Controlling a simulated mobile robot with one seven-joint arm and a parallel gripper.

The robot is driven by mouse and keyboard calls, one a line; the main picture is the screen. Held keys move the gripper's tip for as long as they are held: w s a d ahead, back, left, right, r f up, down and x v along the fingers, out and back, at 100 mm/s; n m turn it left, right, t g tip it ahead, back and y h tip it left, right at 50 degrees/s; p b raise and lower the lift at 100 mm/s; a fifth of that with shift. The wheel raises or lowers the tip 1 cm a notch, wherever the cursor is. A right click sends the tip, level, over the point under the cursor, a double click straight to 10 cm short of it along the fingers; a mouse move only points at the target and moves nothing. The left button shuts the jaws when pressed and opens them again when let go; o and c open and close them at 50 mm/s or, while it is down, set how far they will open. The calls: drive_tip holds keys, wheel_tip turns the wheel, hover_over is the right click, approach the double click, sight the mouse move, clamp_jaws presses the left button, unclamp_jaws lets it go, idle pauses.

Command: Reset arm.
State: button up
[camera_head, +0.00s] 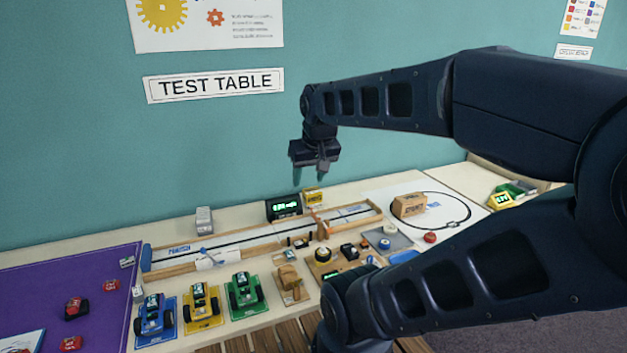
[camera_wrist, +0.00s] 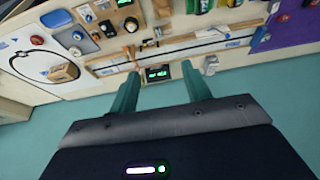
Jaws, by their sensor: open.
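My gripper (camera_head: 311,172) is raised above the back of the test table (camera_head: 232,336), in front of the teal wall. Its two teal fingers point down and stand apart with nothing between them. In the wrist view my gripper (camera_wrist: 160,88) also shows open, with the table beyond its fingertips. A black timer with green digits (camera_head: 284,207) stands on the table below it, and this timer also shows between the fingers in the wrist view (camera_wrist: 158,73).
A wooden track (camera_head: 170,263) runs along the table. Blue (camera_head: 154,315), yellow (camera_head: 202,305) and green (camera_head: 244,291) toy cars stand in front. A wooden block (camera_head: 409,205) sits inside a black loop at right. A purple mat (camera_head: 40,285) lies at left. The air around my gripper is clear.

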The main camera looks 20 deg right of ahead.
drive_tip(key=shift+s+d+f, duration=0.3)
drive_tip(key=shift+s+f, duration=0.1)
drive_tip(key=shift+s, duration=0.3)
